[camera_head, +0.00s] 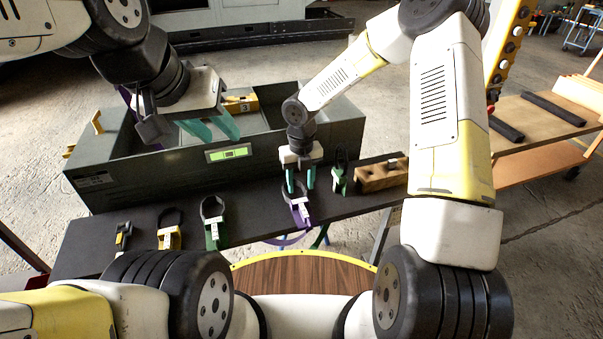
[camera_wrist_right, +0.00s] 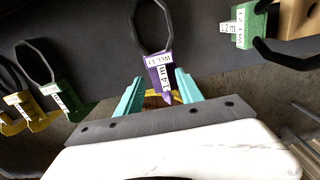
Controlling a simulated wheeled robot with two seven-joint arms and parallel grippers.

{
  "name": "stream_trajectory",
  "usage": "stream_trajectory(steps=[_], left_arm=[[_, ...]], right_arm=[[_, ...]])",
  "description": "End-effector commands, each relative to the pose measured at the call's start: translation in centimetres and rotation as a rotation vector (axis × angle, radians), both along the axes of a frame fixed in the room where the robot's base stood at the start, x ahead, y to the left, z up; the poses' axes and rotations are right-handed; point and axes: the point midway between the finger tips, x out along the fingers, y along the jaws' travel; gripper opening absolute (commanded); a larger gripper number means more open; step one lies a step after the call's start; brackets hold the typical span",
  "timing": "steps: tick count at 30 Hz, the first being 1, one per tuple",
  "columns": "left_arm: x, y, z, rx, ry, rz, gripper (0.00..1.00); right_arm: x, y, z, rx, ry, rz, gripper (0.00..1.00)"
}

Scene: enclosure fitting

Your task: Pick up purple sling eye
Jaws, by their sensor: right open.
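The purple sling eye (camera_head: 300,212), with a white label and a dark loop, lies on the dark bench near its front edge. In the right wrist view the purple eye (camera_wrist_right: 155,75) is in the middle, its black loop (camera_wrist_right: 151,22) pointing away. My right gripper (camera_head: 301,180) is open and empty at the purple eye, fingers pointing down. In the wrist view its teal fingertips (camera_wrist_right: 160,90) are spread on either side of the purple tag's near end; contact cannot be told. My left gripper (camera_head: 212,130) is open and empty over the grey enclosure.
A green sling eye (camera_head: 213,234) and a yellow one (camera_head: 169,236) lie to the left. Another green eye (camera_head: 339,180) and a wooden block (camera_head: 382,174) lie to the right. The grey enclosure (camera_head: 130,177) stands behind. A purple strap hangs below the bench edge.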

Motion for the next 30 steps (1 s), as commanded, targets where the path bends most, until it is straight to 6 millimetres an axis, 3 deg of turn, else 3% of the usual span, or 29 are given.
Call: stream_trajectory(steps=[11, 19, 27, 30], left_arm=[[0.0, 0.0, 0.0, 0.000, 0.000, 0.000, 0.36], [0.0, 0.0, 0.0, 0.000, 0.000, 0.000, 0.36], [0.0, 0.0, 0.0, 0.000, 0.000, 0.000, 0.36], [0.0, 0.0, 0.0, 0.000, 0.000, 0.000, 0.36]], right_arm=[[-0.4, 0.0, -3.2, -0.012, 0.007, 0.027, 0.44], [-0.7, -0.2, -7.0, -0.012, 0.007, 0.026, 0.44], [-0.6, -0.1, -7.6, -0.010, 0.004, 0.024, 0.44], [-0.6, -0.2, -7.6, -0.010, 0.004, 0.024, 0.24]])
